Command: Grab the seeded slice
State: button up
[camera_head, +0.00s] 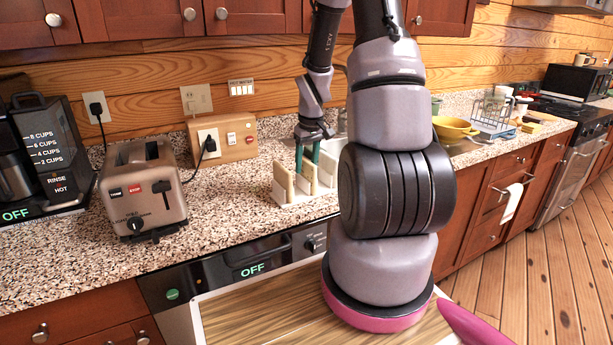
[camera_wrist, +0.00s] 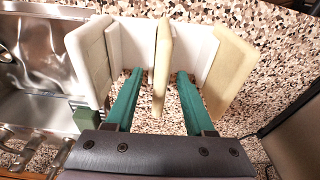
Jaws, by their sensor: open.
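A white rack (camera_head: 291,199) stands on the speckled counter and holds upright beige slices with white dividers between them. In the wrist view there is a left slice (camera_wrist: 84,62), a thin middle slice (camera_wrist: 162,62) seen nearly edge-on, and a right slice (camera_wrist: 229,76). No seeds can be made out, so I cannot tell which is the seeded slice. My gripper (camera_wrist: 160,73) is open, with one green finger on each side of the middle slice and visible gaps between. In the head view my gripper (camera_head: 307,160) points down into the rack.
A toaster (camera_head: 142,190) and a coffee maker (camera_head: 40,150) stand left of the rack. A metal sink (camera_wrist: 40,50) lies beside it in the wrist view. A yellow bowl (camera_head: 453,129) and wire rack (camera_head: 492,114) are farther right. Counter between toaster and rack is clear.

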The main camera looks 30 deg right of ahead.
grip_shut()
